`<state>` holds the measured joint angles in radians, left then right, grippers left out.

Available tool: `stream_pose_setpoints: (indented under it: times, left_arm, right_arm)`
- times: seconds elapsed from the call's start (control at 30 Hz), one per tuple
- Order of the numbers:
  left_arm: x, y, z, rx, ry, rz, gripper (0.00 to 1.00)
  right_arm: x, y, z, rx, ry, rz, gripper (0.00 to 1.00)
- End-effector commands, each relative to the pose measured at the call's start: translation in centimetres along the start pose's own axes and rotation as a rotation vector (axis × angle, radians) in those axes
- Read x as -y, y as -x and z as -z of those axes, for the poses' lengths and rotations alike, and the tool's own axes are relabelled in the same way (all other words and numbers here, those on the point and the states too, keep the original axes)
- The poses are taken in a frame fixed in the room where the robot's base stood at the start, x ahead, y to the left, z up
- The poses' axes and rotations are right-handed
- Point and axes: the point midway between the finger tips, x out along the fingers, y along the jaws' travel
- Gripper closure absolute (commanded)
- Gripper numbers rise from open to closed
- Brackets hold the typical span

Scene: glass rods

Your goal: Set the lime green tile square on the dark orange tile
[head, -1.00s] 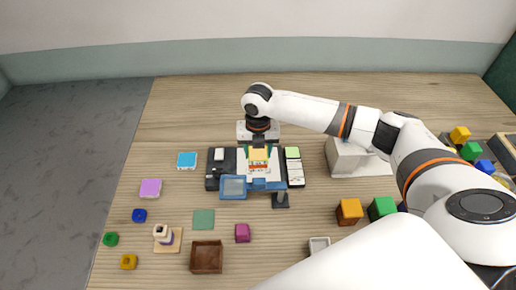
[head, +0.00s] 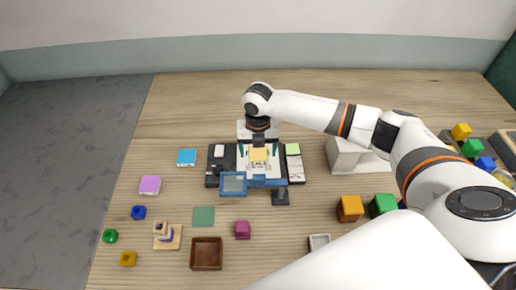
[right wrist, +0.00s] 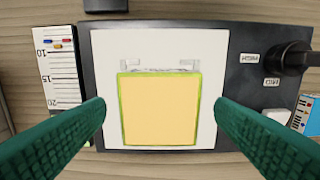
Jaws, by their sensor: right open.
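A square block or stack (right wrist: 160,108) lies on the white plate (right wrist: 207,60) of the black device in the right wrist view. Its top face is pale yellow-orange, with a thin lime green border showing around it. No separate dark orange tile can be told apart there. In the head view the same stack (head: 258,155) looks yellow on top, with its lower layers too small to tell. My right gripper (right wrist: 160,108) is open, its green fingers on either side of the stack with a gap on both sides. My left gripper is not in view.
A blue-framed screen (head: 233,183) stands at the device's front, and a pale green-topped pad (head: 292,150) at its right. A white box (head: 350,158) is farther right. A brown tray (head: 206,254) and several small blocks lie in front and left.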

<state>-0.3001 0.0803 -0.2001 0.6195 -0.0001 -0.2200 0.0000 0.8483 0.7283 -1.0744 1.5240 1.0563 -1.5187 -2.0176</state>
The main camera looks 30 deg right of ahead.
Motion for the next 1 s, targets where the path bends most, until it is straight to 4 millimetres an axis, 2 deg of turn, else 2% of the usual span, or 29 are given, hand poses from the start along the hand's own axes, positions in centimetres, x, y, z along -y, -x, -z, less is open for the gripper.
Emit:
stream_pose_setpoints:
  times: [0.17,0.4,0.6,0.77,1.0]
  left_arm:
    - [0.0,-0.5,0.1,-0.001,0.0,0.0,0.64]
    - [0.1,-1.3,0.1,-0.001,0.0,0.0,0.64]
    - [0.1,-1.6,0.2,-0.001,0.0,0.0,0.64]
    - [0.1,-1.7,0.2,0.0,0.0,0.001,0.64]
    - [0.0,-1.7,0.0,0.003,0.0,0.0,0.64]
  right_arm:
    - [0.0,2.4,0.1,-0.005,0.0,0.003,0.22]
    - [0.1,7.6,0.2,-0.005,-0.001,0.004,0.22]
    - [0.0,10.7,0.1,-0.003,-0.001,0.002,0.22]
    - [0.0,11.7,0.0,-0.001,-0.001,0.0,0.22]
    - [0.0,11.8,0.0,-0.001,-0.001,0.0,0.22]
